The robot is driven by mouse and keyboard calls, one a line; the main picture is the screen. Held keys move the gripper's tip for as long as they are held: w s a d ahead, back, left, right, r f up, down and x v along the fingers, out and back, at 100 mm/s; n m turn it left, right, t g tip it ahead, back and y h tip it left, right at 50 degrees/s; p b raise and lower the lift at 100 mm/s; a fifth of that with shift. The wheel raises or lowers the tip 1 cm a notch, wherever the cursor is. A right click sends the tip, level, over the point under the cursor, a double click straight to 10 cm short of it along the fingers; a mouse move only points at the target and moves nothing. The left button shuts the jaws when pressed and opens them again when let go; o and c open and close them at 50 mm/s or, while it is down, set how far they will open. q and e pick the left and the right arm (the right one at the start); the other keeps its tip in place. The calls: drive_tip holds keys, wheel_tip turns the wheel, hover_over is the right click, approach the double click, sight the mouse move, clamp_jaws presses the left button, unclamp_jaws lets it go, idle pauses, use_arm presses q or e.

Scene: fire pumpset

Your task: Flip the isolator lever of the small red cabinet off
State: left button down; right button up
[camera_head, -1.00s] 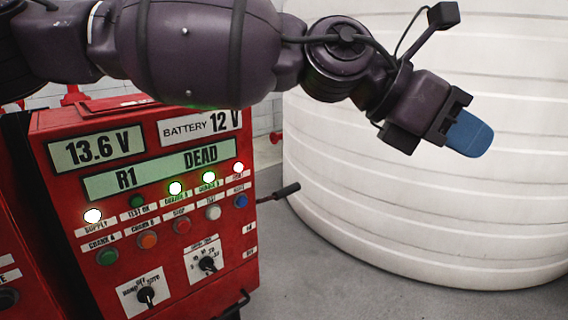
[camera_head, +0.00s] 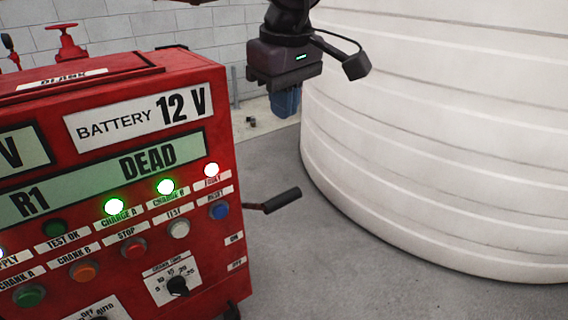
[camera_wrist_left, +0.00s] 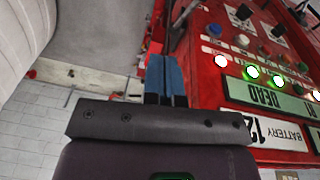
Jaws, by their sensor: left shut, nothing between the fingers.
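The small red cabinet (camera_head: 120,235) stands at the left in the head view, its front covered with labels, lamps and buttons. The isolator lever (camera_head: 283,200) has a black grip and sticks out from its right side, tilted slightly upward. ON and OFF labels sit on the front's right edge, below the lever's height. My left gripper (camera_head: 286,104) hangs above the lever, apart from it, blue fingers pointing down. It is shut and empty. In the left wrist view the blue fingers (camera_wrist_left: 165,78) are beside the cabinet's side. My right gripper is not in view.
A large white ribbed tank (camera_head: 440,140) fills the right side of the head view. Grey floor (camera_head: 330,270) lies open between cabinet and tank. A red valve handwheel (camera_head: 66,42) rises behind the cabinet, before a white block wall (camera_head: 205,50).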

use_arm(q)
drive_tip(key=shift+m+y, duration=0.4)
drive_tip(key=shift+m, duration=0.2)
drive_tip(key=f, duration=0.4)
drive_tip(key=s+f, duration=0.1)
drive_tip(key=f, duration=0.3)
drive_tip(key=s+a+f, duration=0.1)
drive_tip(key=f, duration=0.3)
drive_tip(key=shift+f+p, duration=0.3)
drive_tip(key=shift+f, duration=0.1)
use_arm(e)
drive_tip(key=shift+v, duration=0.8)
use_arm(q)
drive_tip(key=shift+d, duration=0.1)
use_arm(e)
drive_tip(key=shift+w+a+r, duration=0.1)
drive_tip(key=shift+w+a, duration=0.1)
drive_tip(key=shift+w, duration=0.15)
